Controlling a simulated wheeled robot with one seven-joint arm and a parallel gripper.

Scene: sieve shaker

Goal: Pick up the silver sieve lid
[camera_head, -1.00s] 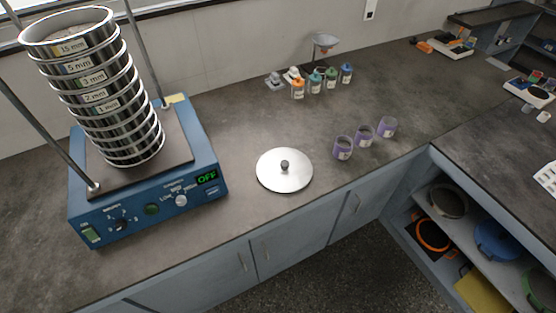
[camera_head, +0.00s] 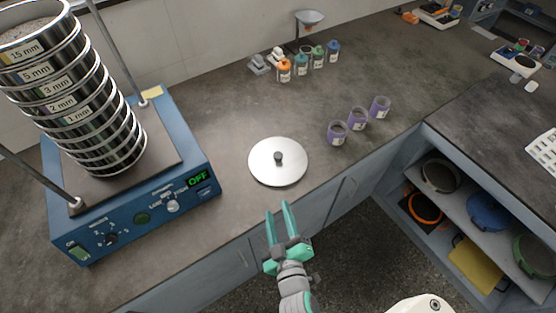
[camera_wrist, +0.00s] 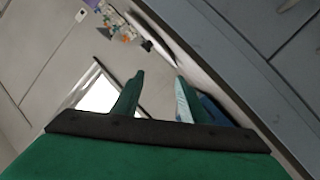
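The silver sieve lid (camera_head: 265,170) is a round flat disc with a dark knob (camera_head: 278,157) at its centre. It lies flat on the dark counter, right of the blue shaker, in the head view. My gripper (camera_head: 280,209) is in front of the lid, near the counter's front edge, apart from the lid. Its two green fingers are spread with nothing between them. The wrist view shows the two fingers (camera_wrist: 158,82) apart. I cannot make out the lid in the wrist view.
The sieve shaker (camera_head: 140,215) with its sieve stack (camera_head: 75,105) and upright rods stands at left. Three purple cups (camera_head: 358,120) stand right of the lid. Several small bottles (camera_head: 302,66) stand behind. Open shelves (camera_head: 455,195) hold coloured pans at right. The counter around the lid is clear.

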